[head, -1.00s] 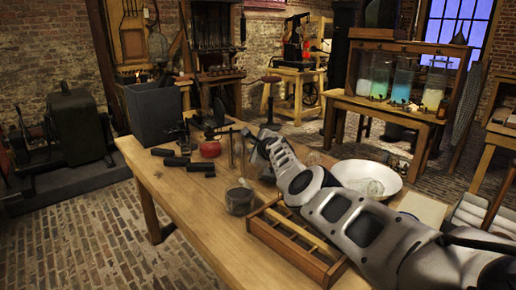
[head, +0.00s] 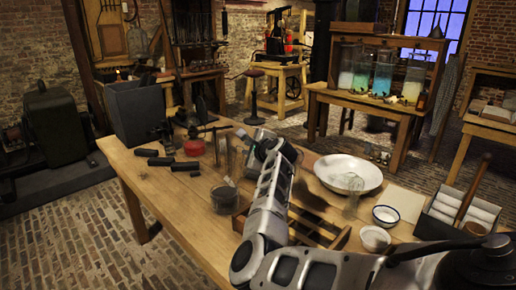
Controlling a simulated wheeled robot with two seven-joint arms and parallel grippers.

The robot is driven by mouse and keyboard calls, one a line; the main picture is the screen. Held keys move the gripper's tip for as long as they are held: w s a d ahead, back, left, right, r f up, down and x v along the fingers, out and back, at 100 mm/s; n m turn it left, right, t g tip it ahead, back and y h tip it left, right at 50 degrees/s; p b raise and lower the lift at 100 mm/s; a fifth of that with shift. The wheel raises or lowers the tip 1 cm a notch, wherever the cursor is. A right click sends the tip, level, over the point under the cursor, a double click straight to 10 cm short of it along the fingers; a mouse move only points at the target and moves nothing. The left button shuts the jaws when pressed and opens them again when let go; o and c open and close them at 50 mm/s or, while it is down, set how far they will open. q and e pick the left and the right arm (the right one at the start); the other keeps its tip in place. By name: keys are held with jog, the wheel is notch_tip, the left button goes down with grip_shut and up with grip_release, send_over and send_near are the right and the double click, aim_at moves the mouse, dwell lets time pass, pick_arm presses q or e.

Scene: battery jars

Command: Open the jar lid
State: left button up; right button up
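A small glass jar (head: 224,198) with dark contents stands on the wooden table (head: 180,205), left of my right arm. Taller clear glassware (head: 221,152) stands behind it, near the red round object. I cannot make out a separate lid on either. My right arm comes in from the lower right and reaches over the table. My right gripper (head: 250,142) is at its far end, beside the tall glassware. Its fingers are small and partly hidden by the wrist, so I cannot tell whether they hold anything. My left gripper is not in view.
Black cylinders (head: 160,161) and a red object (head: 194,147) lie left of the gripper. A grey box (head: 137,108) stands at the table's far left. A divided wooden tray (head: 320,228), white bowl (head: 330,178) and small bowls (head: 386,216) lie right. The near-left tabletop is clear.

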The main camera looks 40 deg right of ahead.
jog(key=v, duration=0.6)
jog(key=shift+s+r, duration=0.1)
